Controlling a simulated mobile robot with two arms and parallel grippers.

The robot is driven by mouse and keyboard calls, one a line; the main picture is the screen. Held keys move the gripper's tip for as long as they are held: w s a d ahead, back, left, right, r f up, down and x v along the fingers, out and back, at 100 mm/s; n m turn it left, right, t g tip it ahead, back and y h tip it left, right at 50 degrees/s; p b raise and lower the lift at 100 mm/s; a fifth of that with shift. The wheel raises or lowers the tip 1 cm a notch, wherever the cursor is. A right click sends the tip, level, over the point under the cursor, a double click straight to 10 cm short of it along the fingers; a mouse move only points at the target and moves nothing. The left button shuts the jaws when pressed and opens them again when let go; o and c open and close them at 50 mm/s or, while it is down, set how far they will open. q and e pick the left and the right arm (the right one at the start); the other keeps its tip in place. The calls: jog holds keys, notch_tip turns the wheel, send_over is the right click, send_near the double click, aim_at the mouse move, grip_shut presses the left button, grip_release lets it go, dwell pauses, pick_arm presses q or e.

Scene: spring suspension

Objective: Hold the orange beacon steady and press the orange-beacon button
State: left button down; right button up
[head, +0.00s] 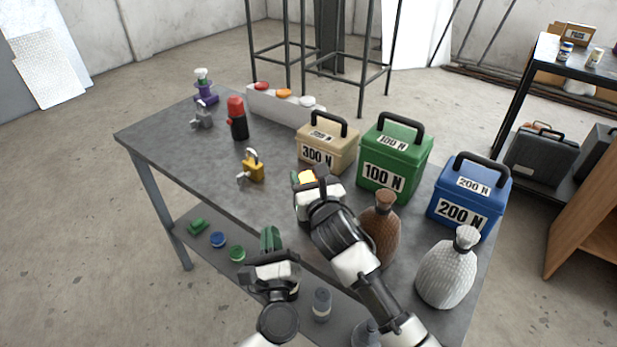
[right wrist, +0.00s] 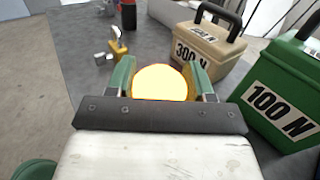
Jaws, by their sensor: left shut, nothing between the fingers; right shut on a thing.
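The orange beacon (right wrist: 162,83) shows in the right wrist view as a bright pale-yellow dome with an orange rim. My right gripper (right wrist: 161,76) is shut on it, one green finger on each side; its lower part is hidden. In the head view the beacon (head: 306,176) is a small yellow patch at my right gripper, over the table. A white box at the table's back edge carries a red button (head: 262,86), an orange button (head: 284,93) and a pale button (head: 307,101). My left gripper (head: 270,238) is shut and empty near the table's front edge, away from the buttons.
Tan (head: 326,150), green (head: 395,160) and blue (head: 468,200) weight boxes stand at right. Brown (head: 381,228) and white (head: 449,270) bottles stand nearer. A yellow clamp-like piece (head: 252,170) and a red-black cylinder (head: 237,119) stand at left. The table (head: 165,138) is clear between them.

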jog(key=o, duration=1.1)
jog(key=shift+s, duration=0.1)
